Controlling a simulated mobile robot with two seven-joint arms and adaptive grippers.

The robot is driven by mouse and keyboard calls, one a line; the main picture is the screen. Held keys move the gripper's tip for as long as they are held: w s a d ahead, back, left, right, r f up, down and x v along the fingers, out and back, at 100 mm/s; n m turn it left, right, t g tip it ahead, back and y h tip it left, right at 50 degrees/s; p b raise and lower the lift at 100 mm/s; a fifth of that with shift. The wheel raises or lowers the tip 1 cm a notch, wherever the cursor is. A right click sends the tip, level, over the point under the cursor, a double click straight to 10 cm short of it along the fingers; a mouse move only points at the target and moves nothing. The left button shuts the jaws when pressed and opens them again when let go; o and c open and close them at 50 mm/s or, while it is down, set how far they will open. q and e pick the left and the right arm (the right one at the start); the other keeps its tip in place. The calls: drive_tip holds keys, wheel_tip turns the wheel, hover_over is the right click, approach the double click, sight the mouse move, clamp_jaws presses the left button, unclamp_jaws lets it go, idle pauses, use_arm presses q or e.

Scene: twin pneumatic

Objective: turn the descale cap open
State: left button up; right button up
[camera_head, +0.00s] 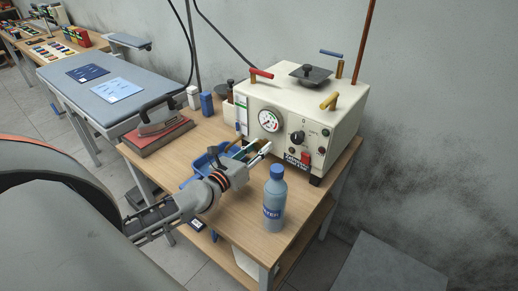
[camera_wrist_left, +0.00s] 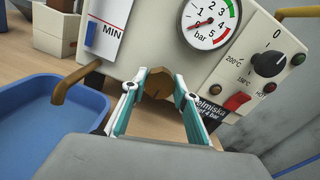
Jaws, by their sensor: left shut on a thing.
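A cream steam boiler (camera_head: 300,118) stands at the back of the wooden table, with a dial gauge on its front. The descale cap, a brass-coloured piece (camera_wrist_left: 156,84), is low on the front panel below the gauge in the left wrist view. My left gripper (camera_head: 259,153) reaches the front of the boiler from the left. In the left wrist view its fingers (camera_wrist_left: 158,92) stand on either side of the cap and are shut on it. The cap's sides are partly hidden by the fingers. In the head view I cannot make out the cap behind the gripper. My right gripper is not in view.
A blue tray (camera_wrist_left: 40,120) lies left of the gripper, below a bent brass spout (camera_wrist_left: 76,80). A blue-capped bottle (camera_head: 274,205) stands close to the right of my left arm. An iron (camera_head: 160,122) rests on a reddish pad.

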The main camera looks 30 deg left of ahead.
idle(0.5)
use_arm(q)
drive_tip(key=o, duration=1.1)
drive_tip(key=shift+s+f, duration=0.1)
drive_tip(key=shift+s, duration=0.4)
drive_tip(key=s, duration=0.7)
drive_tip(key=s+a, duration=0.1)
drive_tip(key=s, duration=0.3)
